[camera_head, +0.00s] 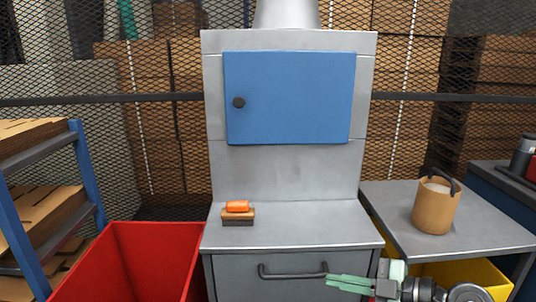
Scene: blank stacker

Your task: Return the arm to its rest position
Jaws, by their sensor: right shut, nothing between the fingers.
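My right gripper (349,284) shows at the bottom of the head view, right of centre. Its green fingers point left and are shut with nothing between them. In the picture the fingertips overlap the right end of the dark drawer handle (290,274); I cannot tell whether they touch it. The drawer front (235,275) looks closed. My right arm comes in from the bottom right. My left gripper is not in view.
A grey cabinet with a closed blue door (290,97) stands ahead. A brush with an orange handle (238,206) lies on its ledge. A red bin (160,240) is on the left, beside a blue shelf rack (88,170). A tan bucket (436,207) stands on the right-hand table (390,205), above a yellow bin (460,272).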

